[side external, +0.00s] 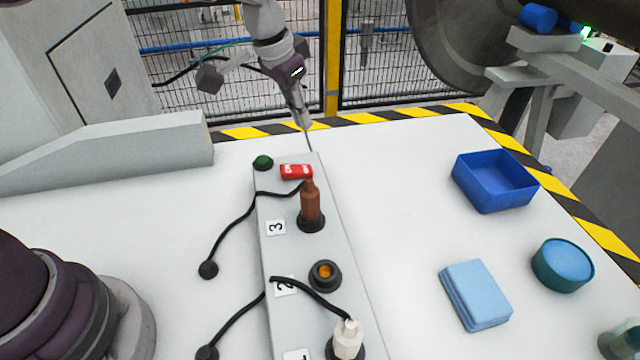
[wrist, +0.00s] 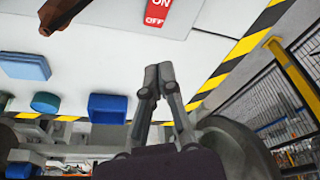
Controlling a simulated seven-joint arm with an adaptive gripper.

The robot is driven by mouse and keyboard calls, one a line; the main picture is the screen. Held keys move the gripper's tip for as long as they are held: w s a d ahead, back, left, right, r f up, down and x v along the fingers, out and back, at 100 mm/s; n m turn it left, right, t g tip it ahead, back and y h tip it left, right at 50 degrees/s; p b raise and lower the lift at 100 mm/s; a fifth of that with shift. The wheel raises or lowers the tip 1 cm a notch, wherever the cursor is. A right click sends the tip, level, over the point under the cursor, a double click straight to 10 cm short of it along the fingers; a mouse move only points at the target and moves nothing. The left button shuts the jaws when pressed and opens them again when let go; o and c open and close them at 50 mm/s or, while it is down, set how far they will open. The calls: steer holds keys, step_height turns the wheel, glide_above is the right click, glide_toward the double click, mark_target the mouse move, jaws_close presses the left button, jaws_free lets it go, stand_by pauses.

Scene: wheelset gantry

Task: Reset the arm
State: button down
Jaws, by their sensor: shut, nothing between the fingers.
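My gripper (side external: 304,122) hangs above the far end of the grey numbered rail (side external: 330,210) in the side view, near the red ON/OFF switch (side external: 297,171). In the wrist view my gripper (wrist: 158,76) has its two fingertips together with nothing between them. The red switch also shows at the top of the wrist view (wrist: 158,12), apart from the fingers.
A brown bottle-shaped part (side external: 310,203) stands upright at the rail's 3, and a white one (side external: 348,338) stands nearer. A blue bin (side external: 495,182), blue cloths (side external: 475,295) and a teal round container (side external: 562,266) sit right. Black cables lie left. A fence (side external: 400,60) stands behind.

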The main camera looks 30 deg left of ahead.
steer(key=s+a+r+n+t, duration=0.1)
steer(key=s+a+r, duration=0.3)
steer(key=s+r, duration=0.4)
steer(key=s+a+f+n+t, duration=0.1)
steer(key=s+a+n, duration=0.1)
steer(key=s, duration=1)
steer(key=shift+s+a+y, duration=0.2)
steer(key=shift+a+y, duration=0.2)
steer(key=shift+a, duration=0.3)
